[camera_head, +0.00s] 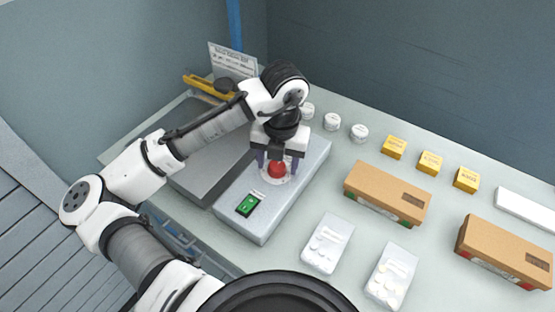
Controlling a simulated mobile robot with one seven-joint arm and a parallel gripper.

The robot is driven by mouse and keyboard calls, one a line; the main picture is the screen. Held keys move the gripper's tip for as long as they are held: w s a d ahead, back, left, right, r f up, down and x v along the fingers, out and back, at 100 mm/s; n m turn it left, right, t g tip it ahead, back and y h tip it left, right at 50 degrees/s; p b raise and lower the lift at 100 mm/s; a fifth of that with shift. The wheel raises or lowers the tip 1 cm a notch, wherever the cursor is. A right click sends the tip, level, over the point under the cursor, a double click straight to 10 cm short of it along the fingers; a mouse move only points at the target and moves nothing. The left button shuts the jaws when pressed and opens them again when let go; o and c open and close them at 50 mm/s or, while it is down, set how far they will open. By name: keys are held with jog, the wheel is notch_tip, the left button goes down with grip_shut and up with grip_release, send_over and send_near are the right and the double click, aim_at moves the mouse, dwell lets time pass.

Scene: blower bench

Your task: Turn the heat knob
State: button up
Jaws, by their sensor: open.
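A red knob (277,169) on a pale round base sits on top of a light grey control box (281,205). A green rocker switch (248,205) is set in the box's near end, with a small white label (258,193) between it and the knob. My gripper (277,163) points down over the red knob. Its fingers are open, one on each side of the knob. I cannot tell whether they touch it. My arm and wrist hide the far part of the box.
A dark grey flat panel (208,171) lies left of the box. Right of it are two clear bags (327,243) (391,275), two cardboard boxes (387,186) (506,246), several small yellow boxes (429,162) and white jars (331,121). A printed card (232,61) stands at the back.

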aim_at(281, 167)
notch_tip(281, 167, up, 14)
jog(key=shift+d, duration=0.4)
jog(key=shift+s+f, duration=0.15)
dwell(0.3)
